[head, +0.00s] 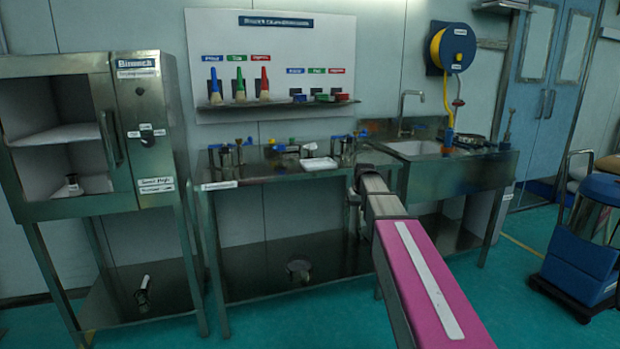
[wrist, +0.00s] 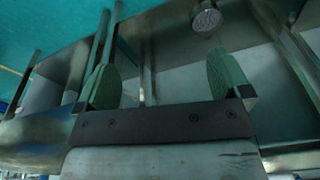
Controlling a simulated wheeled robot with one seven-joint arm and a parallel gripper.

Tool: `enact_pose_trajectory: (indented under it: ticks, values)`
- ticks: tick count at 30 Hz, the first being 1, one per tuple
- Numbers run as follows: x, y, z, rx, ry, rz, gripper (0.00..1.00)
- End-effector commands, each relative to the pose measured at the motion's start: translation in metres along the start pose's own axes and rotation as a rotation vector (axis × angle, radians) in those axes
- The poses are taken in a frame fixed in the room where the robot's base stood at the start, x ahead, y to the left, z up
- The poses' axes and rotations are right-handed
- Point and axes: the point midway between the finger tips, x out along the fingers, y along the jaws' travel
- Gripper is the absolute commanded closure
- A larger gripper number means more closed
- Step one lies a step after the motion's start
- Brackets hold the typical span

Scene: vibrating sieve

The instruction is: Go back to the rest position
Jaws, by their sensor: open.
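My pink and grey arm reaches from the lower right of the head view toward the steel bench (head: 270,172). My gripper is at its far end, and its fingers cannot be made out in the head view. In the wrist view my gripper (wrist: 163,88) is open, with two green finger pads wide apart and nothing between them. Beyond the pads are steel legs, a steel shelf (wrist: 245,38) and the green floor (wrist: 75,45).
A steel cabinet (head: 150,120) stands at the left. A sink (head: 415,148) adjoins the bench at the right. A hose reel (head: 453,48) hangs above. Open floor (head: 270,325) lies in front of the bench.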

Motion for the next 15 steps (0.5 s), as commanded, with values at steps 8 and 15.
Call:
enact_pose_trajectory:
  ticks: [8,15]
  values:
    - [0.082,-0.013,0.141,0.051,-0.071,0.016,0.05]
    - [0.125,-0.025,0.252,0.089,-0.125,0.031,0.05]
